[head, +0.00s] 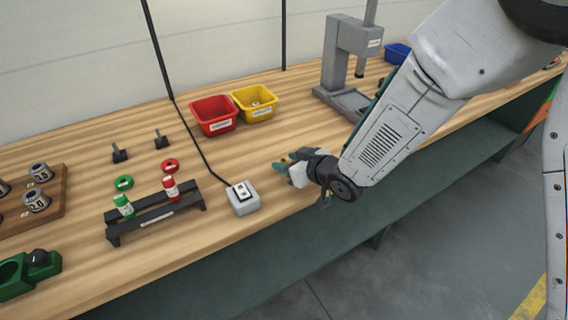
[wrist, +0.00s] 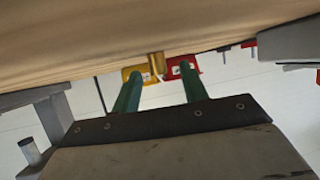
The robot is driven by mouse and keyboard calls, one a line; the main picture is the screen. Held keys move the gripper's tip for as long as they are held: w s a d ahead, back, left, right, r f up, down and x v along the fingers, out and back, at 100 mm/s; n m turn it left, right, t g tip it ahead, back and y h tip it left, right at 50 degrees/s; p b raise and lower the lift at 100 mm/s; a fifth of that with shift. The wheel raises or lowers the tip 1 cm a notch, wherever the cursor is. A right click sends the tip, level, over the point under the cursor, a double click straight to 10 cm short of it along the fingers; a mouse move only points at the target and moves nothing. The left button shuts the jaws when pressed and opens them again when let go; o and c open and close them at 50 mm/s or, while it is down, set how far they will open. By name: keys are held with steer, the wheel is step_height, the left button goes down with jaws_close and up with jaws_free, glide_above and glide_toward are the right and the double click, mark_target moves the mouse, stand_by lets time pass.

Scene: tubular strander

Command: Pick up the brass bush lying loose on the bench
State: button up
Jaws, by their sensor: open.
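The brass bush (wrist: 156,63) shows in the wrist view as a small gold-coloured cylinder against the bench top (wrist: 60,45), which appears at the top of that picture. It lies ahead of my gripper (wrist: 160,76), in line with the gap between the two green fingers. The fingers are apart with nothing held between them. I cannot tell how far the bush is from the fingertips. In the head view my gripper (head: 283,165) is low over the bench, right of the grey switch box. I cannot make out the bush in the head view.
A red bin (head: 214,116) and a yellow bin (head: 256,103) stand behind my gripper. The switch box (head: 243,198) and a black rack (head: 155,212) with two small bottles are to the left. A grey press (head: 345,60) stands to the right. Bench in front of the bins is clear.

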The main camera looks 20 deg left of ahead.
steer(key=shift+x, duration=1.2)
jaws_close()
